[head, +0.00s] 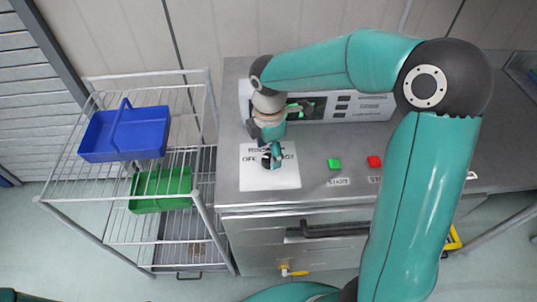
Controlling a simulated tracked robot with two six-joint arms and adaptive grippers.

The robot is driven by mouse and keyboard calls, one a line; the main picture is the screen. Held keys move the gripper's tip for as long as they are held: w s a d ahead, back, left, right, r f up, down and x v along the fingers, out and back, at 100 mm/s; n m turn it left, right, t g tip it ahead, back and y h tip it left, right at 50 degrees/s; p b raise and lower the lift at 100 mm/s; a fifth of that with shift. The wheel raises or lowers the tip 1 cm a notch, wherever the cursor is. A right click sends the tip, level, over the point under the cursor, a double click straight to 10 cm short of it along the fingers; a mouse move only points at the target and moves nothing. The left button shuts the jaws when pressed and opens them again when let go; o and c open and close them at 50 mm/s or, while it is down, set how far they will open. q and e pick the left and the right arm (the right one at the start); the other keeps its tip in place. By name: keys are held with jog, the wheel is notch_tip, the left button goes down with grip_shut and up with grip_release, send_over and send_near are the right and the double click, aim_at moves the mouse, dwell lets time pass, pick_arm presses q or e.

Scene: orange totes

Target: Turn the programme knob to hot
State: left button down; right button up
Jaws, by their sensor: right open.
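The programme knob (266,161) is a small dark knob on a white labelled plate (285,180) set on the grey steel counter. My right gripper (272,153) is over the plate, pointing down, with its fingers open close to the knob. The fingers and wrist hide much of the knob and part of the printed labels, so I cannot tell where the knob points or whether the fingers touch it. The hot mark cannot be read. My left gripper is not in view.
A green button (334,163) and a red button (374,161) are right of the plate. A white control panel (363,107) stands behind. A wire rack (205,205) on the left holds a blue tote (125,142) and a green tote (160,205). My right arm spans the counter's right side.

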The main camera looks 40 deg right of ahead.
aim_at(266, 158)
jog(key=shift+f, duration=1.15)
jog(key=c, duration=1.1)
